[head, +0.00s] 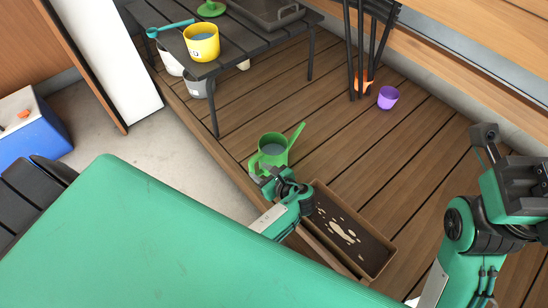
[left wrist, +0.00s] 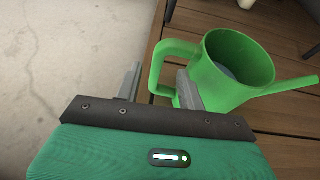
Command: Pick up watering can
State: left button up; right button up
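A green watering can (head: 274,149) stands upright on the wooden deck, its spout pointing up and right. In the left wrist view the can (left wrist: 236,72) is close, with its looped handle (left wrist: 158,66) toward my gripper. My left gripper (head: 263,180) is at the near side of the can in the head view. In the left wrist view the left gripper (left wrist: 158,88) is open, with the handle between its two fingers and the right finger close to the can's body. Contact is not clear. My right gripper (head: 486,146) is raised at the right, away from the can; its finger opening is not clear.
A brown planter tray (head: 385,262) lies just right of my left gripper. A dark slatted table (head: 252,46) holds a yellow bucket (head: 201,42). A purple pot (head: 388,97) stands near the wall. The deck right of the can is mostly free.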

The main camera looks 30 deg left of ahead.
aim_at(251, 166)
pick_arm(q)
jog(key=shift+b+x, duration=1.85)
jog(key=shift+x, duration=0.75)
jog(key=shift+s+a+r, duration=0.1)
jog(key=shift+a+r, duration=0.05)
grip_shut()
jog(key=shift+r, duration=0.1)
